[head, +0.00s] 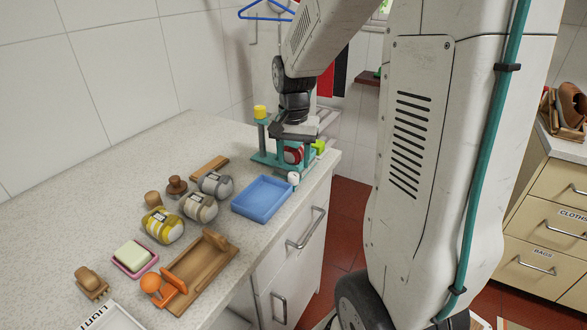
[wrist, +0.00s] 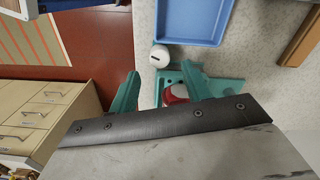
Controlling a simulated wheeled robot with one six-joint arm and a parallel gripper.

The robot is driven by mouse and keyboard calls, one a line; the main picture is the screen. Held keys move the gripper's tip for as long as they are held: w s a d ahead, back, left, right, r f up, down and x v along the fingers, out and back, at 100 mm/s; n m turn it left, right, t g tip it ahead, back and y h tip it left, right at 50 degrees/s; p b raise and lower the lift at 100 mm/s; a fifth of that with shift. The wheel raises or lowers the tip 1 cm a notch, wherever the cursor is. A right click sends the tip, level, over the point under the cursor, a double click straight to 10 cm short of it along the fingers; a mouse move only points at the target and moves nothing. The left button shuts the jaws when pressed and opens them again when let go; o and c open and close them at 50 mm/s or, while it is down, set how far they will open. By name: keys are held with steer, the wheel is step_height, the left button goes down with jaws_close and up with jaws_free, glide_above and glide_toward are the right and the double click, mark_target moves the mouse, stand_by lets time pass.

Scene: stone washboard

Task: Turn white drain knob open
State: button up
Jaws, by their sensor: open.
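The white drain knob (head: 293,178) sits at the counter's front edge, beside the blue tray, at the foot of a teal stand (head: 265,158). In the wrist view the round white knob (wrist: 160,56) shows a short dark mark on its face. It lies just beyond my fingertips, roughly between their lines. My gripper (wrist: 161,73) is open, with its two teal fingers apart and nothing held. In the head view my gripper (head: 294,138) is over the teal stand, above the knob; its fingertips are hard to make out there. A red and white part (wrist: 176,94) shows between the fingers.
The blue tray (head: 262,198) is close beside the knob. Several jars (head: 200,207), a wooden tray (head: 202,272) and a soap dish (head: 135,259) fill the counter farther left. Drawers (head: 545,220) stand across the red floor (head: 347,217) at right.

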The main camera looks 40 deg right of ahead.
mark_target(294, 174)
steer(key=shift+r, duration=1.45)
steer(key=shift+r+m, duration=0.35)
steer(key=shift+m, duration=0.85)
steer(key=shift+s+a+m, duration=0.1)
steer(key=shift+m, duration=1.1)
steer(key=shift+f, duration=0.15)
step_height(294, 174, down, 7)
steer(key=shift+f, duration=0.2)
steer(key=c, duration=1)
